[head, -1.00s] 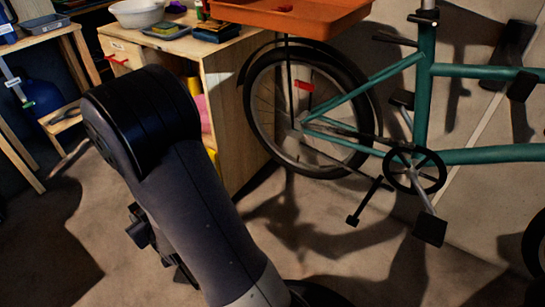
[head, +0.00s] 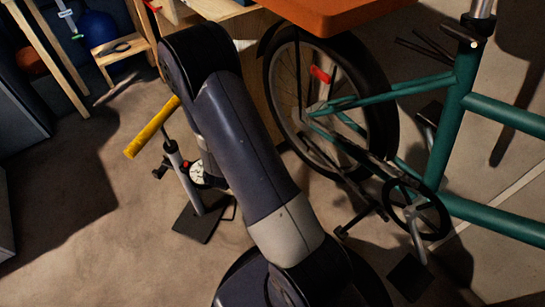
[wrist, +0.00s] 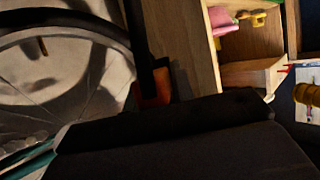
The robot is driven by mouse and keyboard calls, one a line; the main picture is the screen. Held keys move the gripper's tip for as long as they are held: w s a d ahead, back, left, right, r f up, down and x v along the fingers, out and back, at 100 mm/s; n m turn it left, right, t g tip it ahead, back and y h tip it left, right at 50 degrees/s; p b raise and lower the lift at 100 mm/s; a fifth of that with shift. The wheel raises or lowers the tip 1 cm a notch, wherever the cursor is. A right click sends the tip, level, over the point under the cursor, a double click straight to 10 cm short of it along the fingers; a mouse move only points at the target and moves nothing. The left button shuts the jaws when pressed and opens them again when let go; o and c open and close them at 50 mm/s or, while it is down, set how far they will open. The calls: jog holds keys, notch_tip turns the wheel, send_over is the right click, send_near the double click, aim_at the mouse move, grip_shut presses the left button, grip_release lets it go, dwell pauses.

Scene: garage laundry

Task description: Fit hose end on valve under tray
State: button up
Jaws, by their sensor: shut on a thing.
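A floor pump with a yellow handle (head: 152,127), gauge and black base stands on the floor left of my arm in the head view. An orange tray (head: 335,12) overhangs the bicycle's rear wheel (head: 390,110); the wheel also shows in the wrist view (wrist: 75,75). A small orange-red piece (wrist: 155,88) shows just beyond the dark shape.
The teal bicycle frame (head: 455,120) and its crank (head: 415,208) fill the right side. A wooden bench (wrist: 185,45) stands beside the wheel, with pink and yellow items on its shelf. A wooden stool (head: 125,50) stands back left. The floor at left is mostly open.

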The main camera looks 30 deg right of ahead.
jog(key=s+d+f+m+g+h+p, duration=0.3)
jog(key=s+d+f+m+g+h, duration=0.1)
jog(key=s+m+g, duration=0.4)
jog(key=shift+s+d+f+g, duration=0.15)
jog(key=shift+s+f+g, duration=0.15)
jog(key=shift+s+f, duration=0.45)
jog(key=shift+s+r, duration=0.15)
jog(key=shift+r, duration=0.05)
jog(key=b, duration=0.1)
send_near(308, 148)
jog(key=d+r, duration=0.1)
jog(key=d, duration=0.5)
jog(key=shift+w, duration=0.3)
jog(key=shift+d, duration=0.15)
jog(key=shift+f+b, duration=0.35)
jog(key=shift+f+b, duration=1.15)
jog(key=shift+f, duration=0.25)
